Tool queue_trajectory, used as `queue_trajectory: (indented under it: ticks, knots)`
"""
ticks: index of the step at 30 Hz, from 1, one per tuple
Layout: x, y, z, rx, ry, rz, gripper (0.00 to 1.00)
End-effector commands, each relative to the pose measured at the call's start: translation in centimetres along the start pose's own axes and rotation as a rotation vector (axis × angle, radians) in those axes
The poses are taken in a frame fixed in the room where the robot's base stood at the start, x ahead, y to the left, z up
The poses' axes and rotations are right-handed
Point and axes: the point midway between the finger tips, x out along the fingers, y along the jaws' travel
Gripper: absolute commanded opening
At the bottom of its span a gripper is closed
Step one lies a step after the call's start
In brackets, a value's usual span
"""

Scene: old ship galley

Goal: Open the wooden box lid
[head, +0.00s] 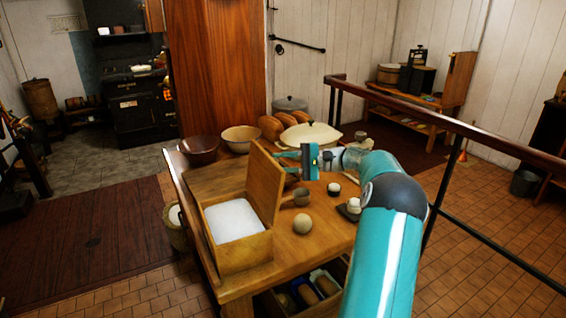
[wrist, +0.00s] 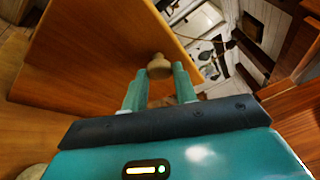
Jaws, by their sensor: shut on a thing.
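The wooden box (head: 246,256) stands at the front left of the wooden table, with white contents (head: 236,220) showing inside. Its lid (head: 263,185) is raised, standing roughly upright along the box's right side, so the box is open. In the wrist view the lid's broad face (wrist: 85,55) fills the left, with a small wooden knob (wrist: 157,63) on it. My gripper (head: 281,161) reaches the lid from the right, and in the wrist view my gripper (wrist: 159,82) is shut on the knob. In the head view the knob is hard to make out.
A round ball (head: 302,223), a small cup (head: 301,196) and small jars stand right of the lid. Bowls (head: 240,138), bread loaves (head: 271,127) and a lidded pale dish (head: 310,136) are behind. A dark railing (head: 450,122) runs along the right.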

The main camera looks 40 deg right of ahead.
Motion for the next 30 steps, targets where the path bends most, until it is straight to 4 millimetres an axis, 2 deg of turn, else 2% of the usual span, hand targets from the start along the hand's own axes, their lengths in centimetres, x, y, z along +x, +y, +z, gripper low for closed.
queue_trajectory:
  ticks: [17, 18, 20, 30]
  knots:
    - [-0.14, -0.12, -0.15, 0.004, -0.010, -0.023, 0.00]
    - [-0.15, -0.12, -0.15, 0.004, -0.010, -0.024, 0.36]
    - [-0.17, -0.09, -0.15, 0.005, -0.010, -0.023, 0.48]
    - [-0.49, 0.04, -0.17, 0.007, -0.009, -0.021, 0.50]
